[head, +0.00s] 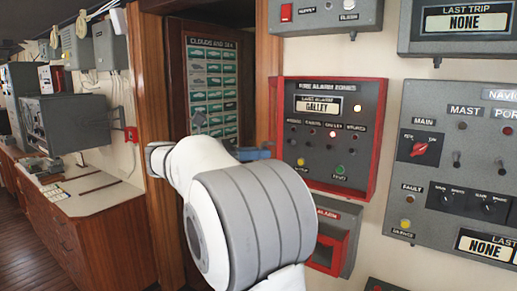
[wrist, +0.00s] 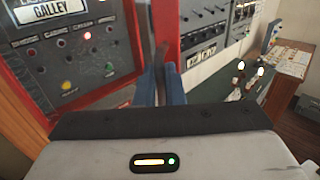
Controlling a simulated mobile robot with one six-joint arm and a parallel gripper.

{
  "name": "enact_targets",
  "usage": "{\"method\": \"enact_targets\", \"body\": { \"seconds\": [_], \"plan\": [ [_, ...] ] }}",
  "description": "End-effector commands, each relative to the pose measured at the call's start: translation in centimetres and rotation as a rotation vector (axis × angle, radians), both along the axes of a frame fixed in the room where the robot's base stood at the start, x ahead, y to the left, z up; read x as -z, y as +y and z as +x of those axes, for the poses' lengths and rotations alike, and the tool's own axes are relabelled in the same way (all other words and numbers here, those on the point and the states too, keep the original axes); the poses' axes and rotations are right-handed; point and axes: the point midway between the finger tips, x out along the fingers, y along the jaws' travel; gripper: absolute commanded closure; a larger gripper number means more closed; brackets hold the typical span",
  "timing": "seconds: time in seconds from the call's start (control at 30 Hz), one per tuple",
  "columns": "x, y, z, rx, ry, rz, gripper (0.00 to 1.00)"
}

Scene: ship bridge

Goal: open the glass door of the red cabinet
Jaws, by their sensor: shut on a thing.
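The red cabinet (head: 376,140) hangs on the wall in the head view, with a grey alarm face reading GALLEY and several lamps. In the wrist view its red frame (wrist: 127,22) is at the left. A red upright strip (wrist: 165,32), which looks like the glass door's edge, stands apart from that frame. In the head view my gripper (head: 252,154) is at the cabinet's left side, mostly behind my white arm. The glass itself is hard to make out, and the exact grip spot is hidden.
Grey control panels (head: 450,160) fill the wall at the right. A smaller red-fronted alarm box (head: 340,245) sits below the cabinet. A wooden post (head: 156,90) and a dark chart board (head: 212,85) stand at the left, beyond which a counter (head: 75,190) runs along the wall.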

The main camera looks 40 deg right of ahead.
Motion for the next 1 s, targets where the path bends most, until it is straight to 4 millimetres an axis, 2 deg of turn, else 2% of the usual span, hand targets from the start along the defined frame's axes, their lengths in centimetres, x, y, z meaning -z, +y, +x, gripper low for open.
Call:
{"method": "enact_targets", "body": {
  "seconds": [0.33,0.37,0.63,1.0],
  "plan": [
    [-0.49,0.40,0.48,-0.019,-0.007,-0.008,1.00],
    [-0.49,0.43,0.48,-0.019,-0.007,-0.008,0.90],
    [-0.28,0.60,0.49,-0.020,-0.003,-0.005,0.69],
    [-0.19,0.69,0.42,-0.018,-0.003,-0.004,0.69]
  ]
}}
